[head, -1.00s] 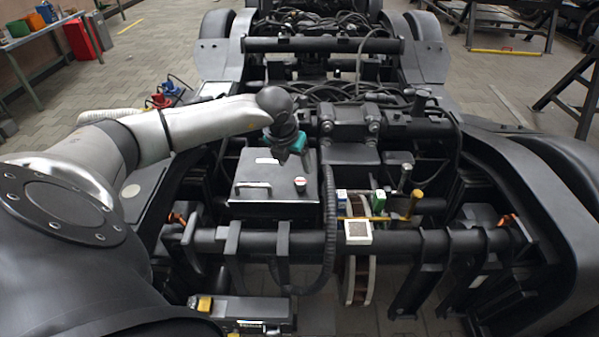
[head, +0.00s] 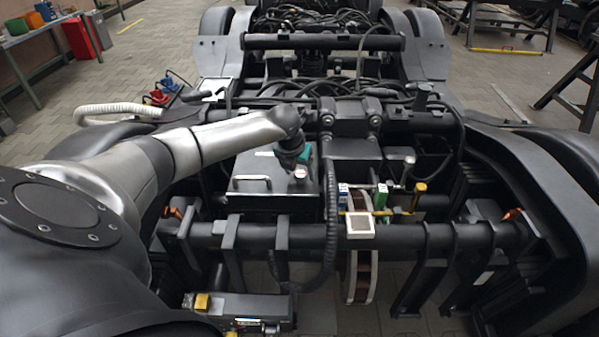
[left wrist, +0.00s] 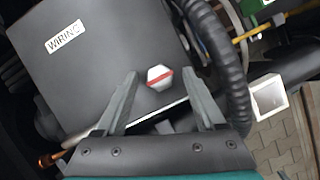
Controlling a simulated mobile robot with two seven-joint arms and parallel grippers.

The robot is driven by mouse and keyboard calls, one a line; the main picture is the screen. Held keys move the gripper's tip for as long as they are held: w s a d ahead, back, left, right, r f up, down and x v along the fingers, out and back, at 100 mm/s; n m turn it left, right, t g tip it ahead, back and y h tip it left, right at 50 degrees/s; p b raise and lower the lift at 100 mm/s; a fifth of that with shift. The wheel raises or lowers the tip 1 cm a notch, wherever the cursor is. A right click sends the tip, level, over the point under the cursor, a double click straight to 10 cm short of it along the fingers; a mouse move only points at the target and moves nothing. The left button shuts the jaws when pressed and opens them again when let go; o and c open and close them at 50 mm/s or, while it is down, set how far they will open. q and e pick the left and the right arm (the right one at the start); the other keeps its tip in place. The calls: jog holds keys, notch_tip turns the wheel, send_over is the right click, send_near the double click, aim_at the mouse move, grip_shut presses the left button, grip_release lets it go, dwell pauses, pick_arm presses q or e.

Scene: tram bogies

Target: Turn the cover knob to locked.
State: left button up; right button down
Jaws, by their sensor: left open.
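The cover knob (left wrist: 160,78) is a white hexagon with a red bar across its face, on a dark box cover (left wrist: 100,52) labelled "WIRING". In the left wrist view the bar runs roughly level, rising slightly to the right. My left gripper (left wrist: 155,80) is open, its two fingers on either side of the knob; I cannot tell whether they touch it. In the head view the knob (head: 300,173) shows just below my left gripper (head: 294,163), which hides part of the cover. My right gripper is not in view.
A thick corrugated hose (head: 330,215) runs close beside the box on the right. Bogie frame bars surround the box.

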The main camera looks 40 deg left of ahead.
pick_arm(q)
grip_shut()
dwell(0.7)
